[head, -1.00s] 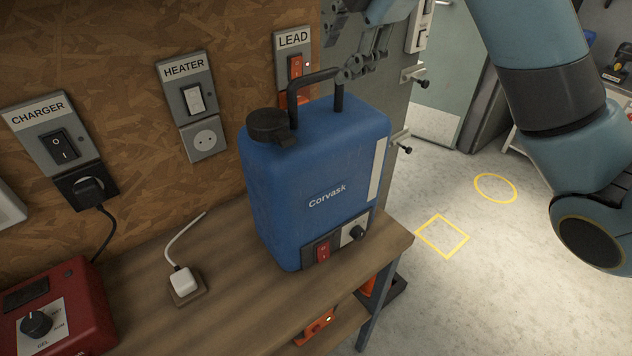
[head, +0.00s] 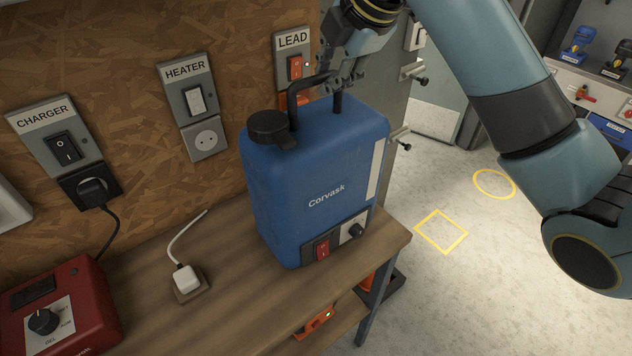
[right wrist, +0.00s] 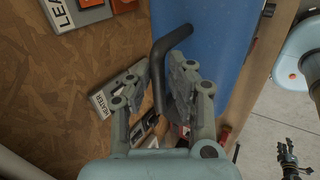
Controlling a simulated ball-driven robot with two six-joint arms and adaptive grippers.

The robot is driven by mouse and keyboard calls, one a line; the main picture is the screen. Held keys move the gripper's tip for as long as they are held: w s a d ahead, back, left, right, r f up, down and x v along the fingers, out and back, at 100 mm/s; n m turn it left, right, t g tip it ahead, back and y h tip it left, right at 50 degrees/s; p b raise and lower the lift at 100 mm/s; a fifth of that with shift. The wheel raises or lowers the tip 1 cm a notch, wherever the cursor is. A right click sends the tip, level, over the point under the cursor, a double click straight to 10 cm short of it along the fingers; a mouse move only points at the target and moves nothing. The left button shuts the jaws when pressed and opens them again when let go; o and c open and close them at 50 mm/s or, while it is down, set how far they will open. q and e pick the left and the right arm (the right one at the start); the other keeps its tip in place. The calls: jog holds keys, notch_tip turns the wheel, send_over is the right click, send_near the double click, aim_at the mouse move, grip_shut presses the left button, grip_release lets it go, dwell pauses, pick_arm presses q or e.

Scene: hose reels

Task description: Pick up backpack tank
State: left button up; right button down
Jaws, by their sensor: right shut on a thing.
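The backpack tank (head: 315,185) is a blue box with "Corvask" on its front, a black cap (head: 270,127) and a black carry handle (head: 293,100). It stands upright on the wooden bench (head: 225,262). In the right wrist view the handle (right wrist: 158,70) passes between the fingers of the gripper (right wrist: 158,82), with the blue tank (right wrist: 205,35) beyond.
A red box with a dial (head: 60,312) and a white plug (head: 187,280) with a cable lie on the bench to the left. The wall behind carries the CHARGER, HEATER and LEAD switches. Open floor with yellow marks (head: 440,232) lies to the right.

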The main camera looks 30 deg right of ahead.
jog(key=shift+w+r, duration=0.1)
jog(key=shift+r, duration=0.05)
dwell(0.3)
jog(key=s+d+r, duration=0.4)
jog(key=s+r, duration=0.6)
jog(key=shift+s+d+r, duration=0.2)
jog(key=shift+s+r, duration=0.2)
dwell(0.7)
dwell(0.8)
